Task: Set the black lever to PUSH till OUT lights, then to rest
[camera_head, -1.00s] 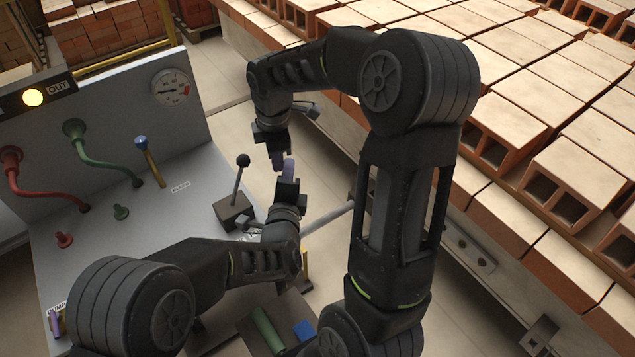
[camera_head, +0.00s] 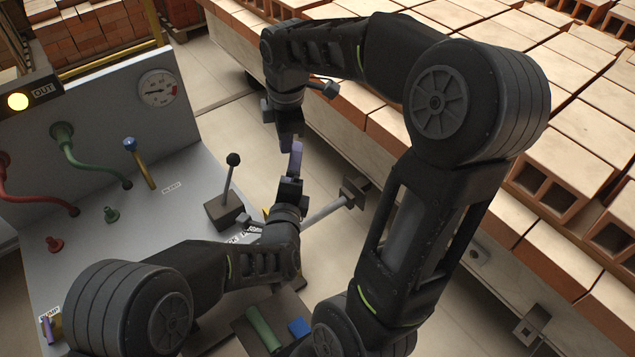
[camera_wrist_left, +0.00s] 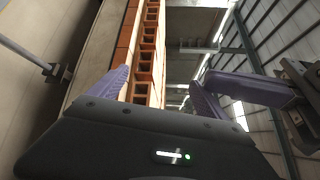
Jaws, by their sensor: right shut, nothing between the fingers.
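The black lever (camera_head: 229,184) with a ball knob stands nearly upright on a dark block on the grey console, in the head view. No gripper touches it. The OUT lamp (camera_head: 18,102) glows yellow at the far left. My left gripper (camera_head: 294,168) is to the right of the lever; in the left wrist view its purple fingers (camera_wrist_left: 160,90) stand apart with nothing between them. My right gripper (camera_head: 296,147) comes down from above, shut and empty, very close to the left fingers. Whether they touch, I cannot tell. Its purple finger also shows at the right of the left wrist view (camera_wrist_left: 248,90).
A gauge (camera_head: 158,88), a red hose, a green hose (camera_head: 90,160) and a blue-topped handle (camera_head: 138,158) are on the console. A grey rod with a square plate (camera_head: 353,191) stands right of my grippers. Hollow bricks (camera_head: 560,185) fill the right side.

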